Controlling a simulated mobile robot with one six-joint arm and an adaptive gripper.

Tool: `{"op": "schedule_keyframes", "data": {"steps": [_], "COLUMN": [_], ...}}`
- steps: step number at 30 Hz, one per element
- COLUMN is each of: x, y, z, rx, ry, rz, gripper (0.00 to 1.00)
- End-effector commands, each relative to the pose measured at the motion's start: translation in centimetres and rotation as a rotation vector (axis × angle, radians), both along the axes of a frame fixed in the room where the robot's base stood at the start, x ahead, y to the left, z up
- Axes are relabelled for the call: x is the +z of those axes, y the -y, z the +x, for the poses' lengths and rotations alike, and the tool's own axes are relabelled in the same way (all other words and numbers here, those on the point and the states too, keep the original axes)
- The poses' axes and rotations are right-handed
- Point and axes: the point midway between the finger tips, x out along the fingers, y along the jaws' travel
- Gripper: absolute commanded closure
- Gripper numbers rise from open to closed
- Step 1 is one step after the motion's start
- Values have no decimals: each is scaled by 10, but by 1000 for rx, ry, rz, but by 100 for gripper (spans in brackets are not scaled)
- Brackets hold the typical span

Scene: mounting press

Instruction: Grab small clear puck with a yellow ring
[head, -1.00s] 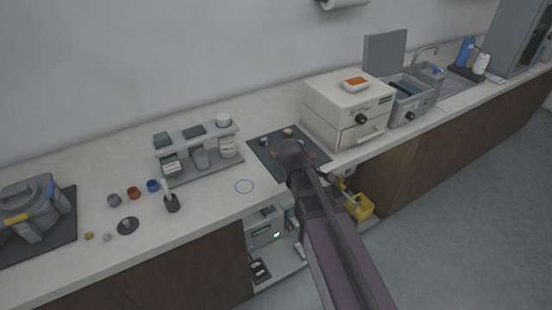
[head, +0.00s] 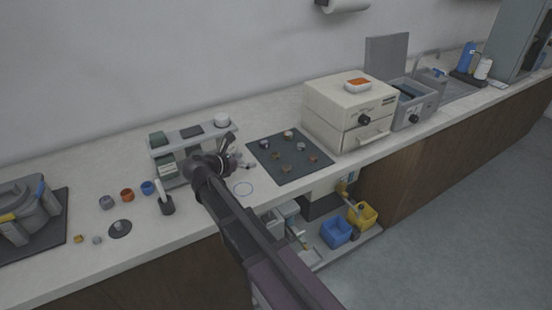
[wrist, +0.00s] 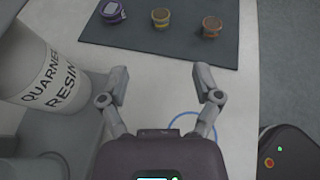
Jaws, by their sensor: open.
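The small clear puck with a yellow ring (wrist: 160,18) sits on the dark mat (wrist: 180,45) in the wrist view, between a puck with a purple ring (wrist: 67,10) and a puck with an orange-brown ring (wrist: 211,27). In the head view the yellow-ringed puck (head: 277,154) is small, in the row along the mat's left side. My gripper (wrist: 161,82) is open and empty, its fingers spread above the pale counter short of the mat. In the head view my gripper (head: 243,165) is left of the mat, in front of the shelf rack.
A white resin jar (wrist: 48,75) stands on the rack close to the left of my gripper. More pucks sit on the mat's far side. A beige box unit (head: 350,110) stands right of the mat. A blue circle (head: 243,188) marks bare counter.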

Motion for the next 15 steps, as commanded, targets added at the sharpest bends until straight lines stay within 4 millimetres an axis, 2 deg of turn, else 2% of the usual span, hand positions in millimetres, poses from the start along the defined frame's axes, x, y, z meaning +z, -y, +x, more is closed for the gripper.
{"op": "schedule_keyframes", "data": {"steps": [10, 15], "x": [-1, -6], "y": [2, 8], "z": [1, 9], "rx": [-1, -3], "ry": [0, 0], "rz": [1, 1], "gripper": [18, 18]}}
